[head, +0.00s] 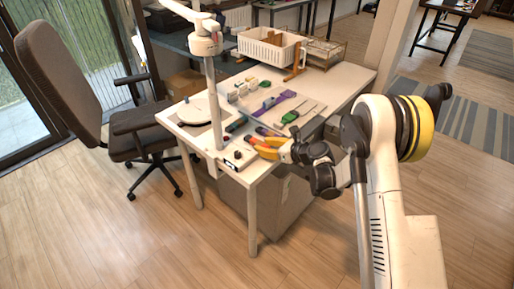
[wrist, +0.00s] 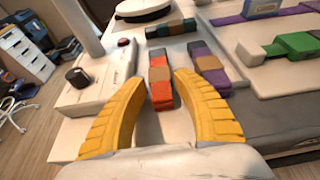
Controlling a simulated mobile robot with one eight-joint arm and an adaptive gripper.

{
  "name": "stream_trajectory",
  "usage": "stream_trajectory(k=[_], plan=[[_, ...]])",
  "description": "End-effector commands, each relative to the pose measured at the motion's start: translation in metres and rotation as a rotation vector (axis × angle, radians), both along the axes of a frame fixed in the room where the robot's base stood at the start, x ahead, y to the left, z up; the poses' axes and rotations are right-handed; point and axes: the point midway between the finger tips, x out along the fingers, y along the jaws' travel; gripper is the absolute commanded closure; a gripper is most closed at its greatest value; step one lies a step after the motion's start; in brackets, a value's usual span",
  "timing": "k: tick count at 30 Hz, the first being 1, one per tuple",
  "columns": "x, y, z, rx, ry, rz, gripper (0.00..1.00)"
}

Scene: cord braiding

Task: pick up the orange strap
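The orange strap (wrist: 161,92), with a brown band around its middle, lies flat on the white table in the wrist view. It points away from me. My gripper (wrist: 159,77) is open, with one yellow finger on each side of the strap's near part. I see a gap between each finger and the strap, and nothing is held. In the head view my gripper (head: 265,147) is low over the near corner of the table.
A purple strap (wrist: 211,67) lies close to the right of the orange one. A dark teal strap (wrist: 171,29) lies beyond it. A white box with a black knob (wrist: 77,77) is to the left. A green tool (wrist: 297,43) lies farther right. A white post (head: 213,105) rises at the table's left.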

Motion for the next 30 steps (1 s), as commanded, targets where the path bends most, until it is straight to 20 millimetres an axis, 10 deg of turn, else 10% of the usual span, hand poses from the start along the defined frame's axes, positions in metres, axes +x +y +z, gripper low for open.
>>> stream_trajectory(k=[8,12,30], plan=[[0.007,0.009,-0.004,0.001,-0.001,-0.001,0.66],[0.007,0.008,-0.004,0.001,-0.001,-0.001,1.0],[0.007,0.008,0.011,0.001,-0.001,-0.001,1.0]])
